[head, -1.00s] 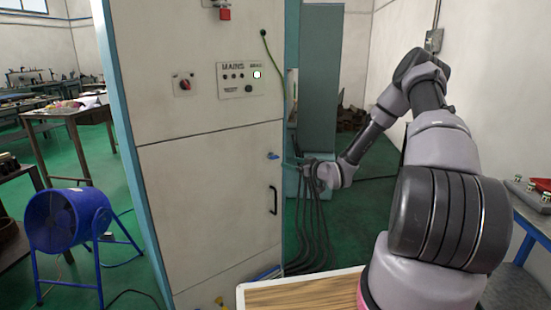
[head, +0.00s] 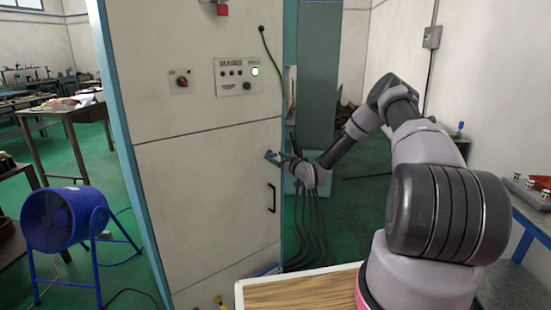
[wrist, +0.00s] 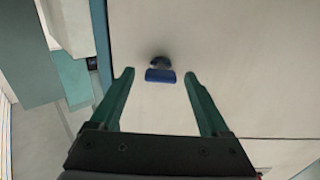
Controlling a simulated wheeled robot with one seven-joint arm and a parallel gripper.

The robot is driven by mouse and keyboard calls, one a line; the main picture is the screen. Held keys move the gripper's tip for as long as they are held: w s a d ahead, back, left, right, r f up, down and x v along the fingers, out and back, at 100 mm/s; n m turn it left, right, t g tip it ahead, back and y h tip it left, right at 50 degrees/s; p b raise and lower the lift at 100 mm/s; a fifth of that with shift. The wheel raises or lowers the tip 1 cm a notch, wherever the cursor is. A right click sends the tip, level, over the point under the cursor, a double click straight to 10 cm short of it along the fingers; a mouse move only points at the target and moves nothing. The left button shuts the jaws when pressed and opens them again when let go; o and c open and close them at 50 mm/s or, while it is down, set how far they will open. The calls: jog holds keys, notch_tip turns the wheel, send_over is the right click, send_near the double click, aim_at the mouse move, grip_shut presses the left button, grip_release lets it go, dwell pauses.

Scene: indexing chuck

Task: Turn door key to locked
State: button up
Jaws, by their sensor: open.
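The door key is a small blue piece on the pale cabinet door (head: 210,190). In the wrist view the blue key (wrist: 160,75) shows clear, with a wide bow and a round part behind it at the door face. My gripper (wrist: 157,80) is open, with one green finger on each side of the key and a gap on both sides. In the head view my gripper (head: 274,157) is at the door's right edge and mostly covers the key. I cannot tell from these views how deep the fingertips reach beside the key.
A black door handle (head: 272,198) is just below the key. Above are a mains panel (head: 237,78), a red rotary switch (head: 181,82) and a hanging green cable (head: 270,60). Dark cables (head: 312,225) hang right of the cabinet. A wooden tabletop (head: 300,290) lies in front.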

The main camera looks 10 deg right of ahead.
jog(key=shift+w+a, duration=0.2)
jog(key=shift+w, duration=0.05)
grip_shut()
